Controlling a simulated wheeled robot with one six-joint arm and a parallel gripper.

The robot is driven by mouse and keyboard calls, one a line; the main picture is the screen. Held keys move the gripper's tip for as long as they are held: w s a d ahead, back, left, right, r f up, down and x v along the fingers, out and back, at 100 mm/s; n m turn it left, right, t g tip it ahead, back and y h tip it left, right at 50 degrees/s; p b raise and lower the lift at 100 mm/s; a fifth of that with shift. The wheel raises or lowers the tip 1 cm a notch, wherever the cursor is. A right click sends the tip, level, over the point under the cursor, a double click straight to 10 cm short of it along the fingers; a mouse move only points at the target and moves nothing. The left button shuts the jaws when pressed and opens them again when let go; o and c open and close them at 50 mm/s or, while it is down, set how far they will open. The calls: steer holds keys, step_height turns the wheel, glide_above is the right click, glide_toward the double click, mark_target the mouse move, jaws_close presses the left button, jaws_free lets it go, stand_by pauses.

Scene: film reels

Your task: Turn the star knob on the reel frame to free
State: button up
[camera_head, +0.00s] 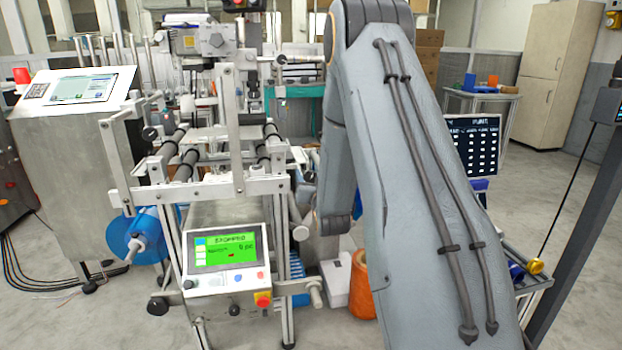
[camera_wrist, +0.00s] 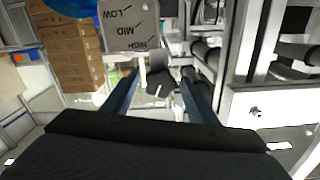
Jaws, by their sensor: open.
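In the wrist view my gripper (camera_wrist: 160,76) is open, with its two dark blue fingers apart. A dark grey knob (camera_wrist: 158,82) shows between the fingertips, beyond or between them; I cannot tell whether they touch it. A grey plate (camera_wrist: 130,28) marked LOW, MID and HIGH sits beside the knob; I see no "free" marking on it. In the head view the reel frame (camera_head: 238,150) stands left of centre with rollers and several black knobs. My arm covers the right of the view, and my gripper is hidden there.
A control panel (camera_head: 225,257) with a green screen reading STOPPED is at the frame's front. A blue reel (camera_head: 122,240) is at its left. A steel cabinet with a screen (camera_head: 75,90) stands further left. An orange roll (camera_head: 362,290) and a white box (camera_head: 337,280) are on the floor.

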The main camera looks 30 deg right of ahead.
steer(key=c, duration=1.1)
steer(key=shift+o, duration=0.2)
steer(key=n, duration=0.4)
steer(key=shift+n, duration=0.4)
steer(key=o, duration=1.1)
steer(key=shift+c, duration=0.2)
steer(key=v, duration=0.7)
steer(key=shift+s+a, duration=0.2)
steer(key=shift+s, duration=0.2)
